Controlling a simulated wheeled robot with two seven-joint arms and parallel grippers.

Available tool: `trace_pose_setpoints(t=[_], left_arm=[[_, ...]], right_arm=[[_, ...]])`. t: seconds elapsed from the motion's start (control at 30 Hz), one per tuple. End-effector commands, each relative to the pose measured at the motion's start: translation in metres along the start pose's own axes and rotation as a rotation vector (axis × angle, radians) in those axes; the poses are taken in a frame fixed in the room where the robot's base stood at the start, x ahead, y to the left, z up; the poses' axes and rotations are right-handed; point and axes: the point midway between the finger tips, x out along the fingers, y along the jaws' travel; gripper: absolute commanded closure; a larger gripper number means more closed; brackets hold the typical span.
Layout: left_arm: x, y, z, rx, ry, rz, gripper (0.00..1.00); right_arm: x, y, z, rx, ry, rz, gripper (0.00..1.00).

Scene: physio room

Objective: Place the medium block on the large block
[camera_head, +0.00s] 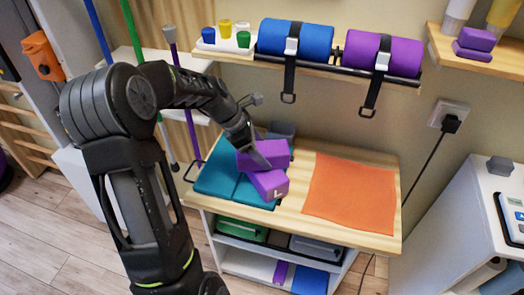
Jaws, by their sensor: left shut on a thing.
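The large block (270,186) is purple, with a pale L-like mark on its front face. It lies at the right edge of the teal mat on the wooden cabinet top. Another purple block, which I take as the medium block (272,151), shows just above and behind it in the picture. My left gripper (257,158) comes in from the upper left and is shut on the medium block. The fingers hide part of it. I cannot tell whether the two blocks touch. My right gripper is not in view.
The teal mat (217,178) lies on the left of the cabinet top (293,207), an orange cloth (350,193) on the right. A grey block (283,130) is behind the purple blocks. Blue (295,37) and purple (375,54) rolls hang on the wall rack above.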

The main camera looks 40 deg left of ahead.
Motion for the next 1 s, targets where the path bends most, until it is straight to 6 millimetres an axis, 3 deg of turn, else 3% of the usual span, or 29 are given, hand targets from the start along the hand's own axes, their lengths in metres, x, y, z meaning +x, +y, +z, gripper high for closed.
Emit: trace_pose_setpoints(t=[0.27, 0.3, 0.53, 0.83, 1.0], left_arm=[[0.003, 0.000, -0.001, 0.000, -0.001, 0.000, 0.82], [0.002, 0.000, -0.001, 0.000, -0.001, 0.001, 0.35], [0.002, 0.000, -0.001, 0.000, 0.000, 0.000, 0.17], [0.000, 0.000, 0.000, 0.001, 0.000, 0.001, 0.17], [-0.013, 0.001, 0.001, 0.002, 0.000, 0.004, 0.17]], right_arm=[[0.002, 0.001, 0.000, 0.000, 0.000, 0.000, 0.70], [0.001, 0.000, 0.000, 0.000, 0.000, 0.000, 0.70], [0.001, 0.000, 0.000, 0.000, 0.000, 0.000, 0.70], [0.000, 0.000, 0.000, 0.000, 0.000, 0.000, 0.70], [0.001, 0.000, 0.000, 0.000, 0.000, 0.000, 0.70]])
